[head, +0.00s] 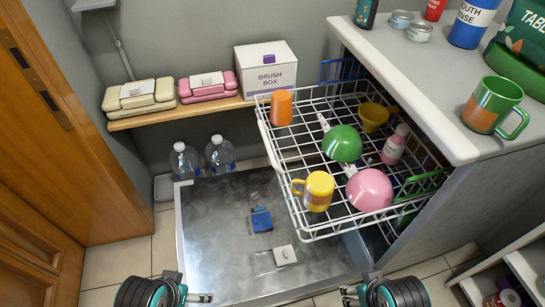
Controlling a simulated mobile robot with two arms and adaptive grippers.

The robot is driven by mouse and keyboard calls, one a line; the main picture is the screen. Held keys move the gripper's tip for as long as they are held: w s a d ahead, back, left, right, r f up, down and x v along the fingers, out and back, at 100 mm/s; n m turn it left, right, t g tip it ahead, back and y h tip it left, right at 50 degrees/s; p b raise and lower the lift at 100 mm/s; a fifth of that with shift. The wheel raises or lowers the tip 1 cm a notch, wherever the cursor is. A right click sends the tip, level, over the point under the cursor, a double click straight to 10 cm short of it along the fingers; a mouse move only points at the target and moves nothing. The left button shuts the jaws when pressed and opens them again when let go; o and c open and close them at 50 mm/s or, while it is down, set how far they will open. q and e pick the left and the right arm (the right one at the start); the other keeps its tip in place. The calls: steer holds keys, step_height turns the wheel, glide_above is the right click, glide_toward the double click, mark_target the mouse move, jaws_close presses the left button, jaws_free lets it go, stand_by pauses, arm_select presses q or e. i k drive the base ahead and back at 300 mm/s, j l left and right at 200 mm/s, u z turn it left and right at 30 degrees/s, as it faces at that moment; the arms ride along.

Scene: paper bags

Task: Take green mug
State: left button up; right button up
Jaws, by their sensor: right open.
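The green mug (488,103) stands upright on the white counter at the right. It has an orange patch on its side, and its handle points to the lower right. My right gripper (349,296) is at the bottom edge, low and well to the left of the mug. It is open, and I see nothing held in it. My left gripper (201,298) is at the bottom edge, further left and far from the mug. Its fingers are small and partly cut off, so I cannot tell if they are open.
A pulled-out white wire rack (287,152) holds a yellow mug (319,190), bowls and cups, left of the counter (438,88). A green container (520,70) stands behind the green mug. A metal tray (205,235) lies on the floor.

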mark_target(495, 98)
steer(key=z, duration=1.3)
